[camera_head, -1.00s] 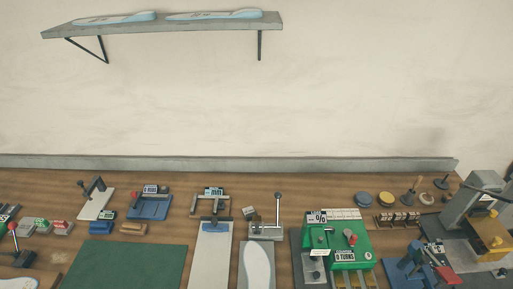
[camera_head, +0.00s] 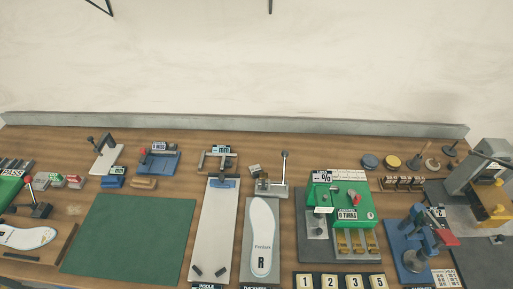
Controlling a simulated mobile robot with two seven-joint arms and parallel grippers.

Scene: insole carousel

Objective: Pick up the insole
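A white insole (camera_head: 262,240) marked with an "R" lies flat on a grey plate (camera_head: 247,272) of the thickness station, in the middle of the bench. A second, pale insole (camera_head: 25,236) lies at the far left, partly cut off by the picture edge, in a wooden tray or frame. Neither of my grippers shows in the head view, so nothing is seen touching either insole.
A bare green mat (camera_head: 130,238) leaves free room left of centre. A long white board (camera_head: 215,230) stands beside the thickness plate. A green machine (camera_head: 340,200) is to the right. Numbered tiles (camera_head: 338,281) lie at the front. A grey-yellow press (camera_head: 485,200) stands far right.

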